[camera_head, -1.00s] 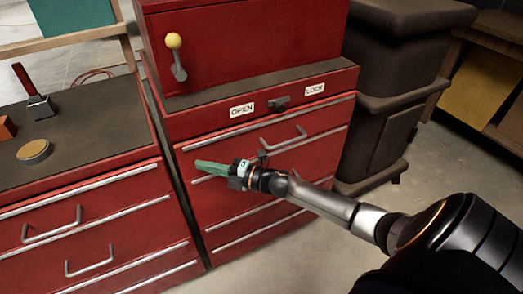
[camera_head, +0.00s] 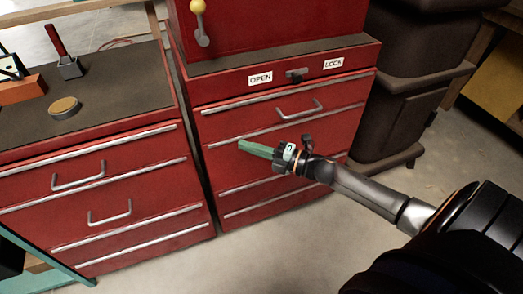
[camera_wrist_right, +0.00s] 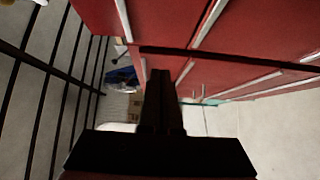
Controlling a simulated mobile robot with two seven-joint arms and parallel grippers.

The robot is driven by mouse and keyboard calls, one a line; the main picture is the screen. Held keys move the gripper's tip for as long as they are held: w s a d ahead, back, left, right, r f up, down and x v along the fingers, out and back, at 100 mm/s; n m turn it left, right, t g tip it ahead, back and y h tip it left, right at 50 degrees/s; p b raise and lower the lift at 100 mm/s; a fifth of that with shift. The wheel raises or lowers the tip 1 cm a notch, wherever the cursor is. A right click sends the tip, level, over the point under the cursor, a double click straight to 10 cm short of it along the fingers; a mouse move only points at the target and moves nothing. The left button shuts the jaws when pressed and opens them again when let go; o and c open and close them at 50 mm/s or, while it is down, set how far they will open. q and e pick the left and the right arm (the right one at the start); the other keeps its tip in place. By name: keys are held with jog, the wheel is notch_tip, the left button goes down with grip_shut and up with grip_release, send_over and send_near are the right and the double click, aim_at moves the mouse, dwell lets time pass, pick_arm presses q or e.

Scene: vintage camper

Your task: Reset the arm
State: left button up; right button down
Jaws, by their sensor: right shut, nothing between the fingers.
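My right gripper (camera_head: 243,147) reaches in from the right in the head view. Its green fingers are shut with nothing between them, in front of the red drawer cabinet (camera_head: 215,165). I cannot tell whether the fingertips touch the drawer fronts. In the right wrist view the gripper (camera_wrist_right: 160,75) is a dark shape pointing forward, with red drawer fronts above and to its right. My left gripper is not in view.
A latch (camera_head: 297,75) sits between OPEN and LOCK labels on the red cabinet. A second red cabinet (camera_head: 100,170) at left carries a round tin (camera_head: 64,107) and a red-handled tool (camera_head: 69,64). Dark stacked bins (camera_head: 405,100) stand at right. The floor (camera_head: 165,270) in front is clear.

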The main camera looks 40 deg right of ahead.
jog(key=shift+v, duration=1.75)
